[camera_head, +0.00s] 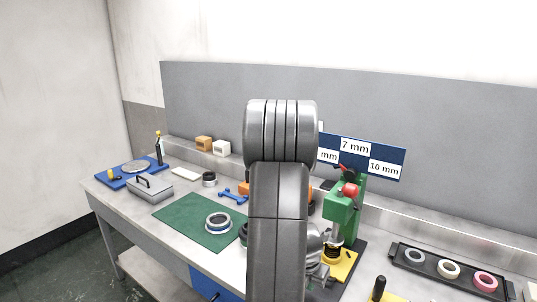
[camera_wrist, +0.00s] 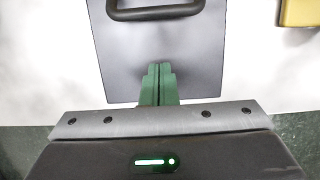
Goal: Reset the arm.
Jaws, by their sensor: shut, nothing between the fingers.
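My gripper (camera_wrist: 158,72) shows in the wrist view with its two green fingers pressed together and nothing between them. It is over the near edge of a grey lidded box with a dark handle (camera_wrist: 165,50); I cannot tell the height gap. In the head view my grey arm stands upright in the middle of the picture and hides part of the bench. A grey box with a handle (camera_head: 148,190) sits at the left of the bench there.
A green mat (camera_head: 180,211) bears a ring (camera_head: 218,222). A green press (camera_head: 341,215) stands right of my arm. A black tray (camera_head: 425,263) holds three rings at the right. A blue board (camera_head: 113,181) lies far left. A yellow thing (camera_wrist: 300,12) is at the wrist view's upper right.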

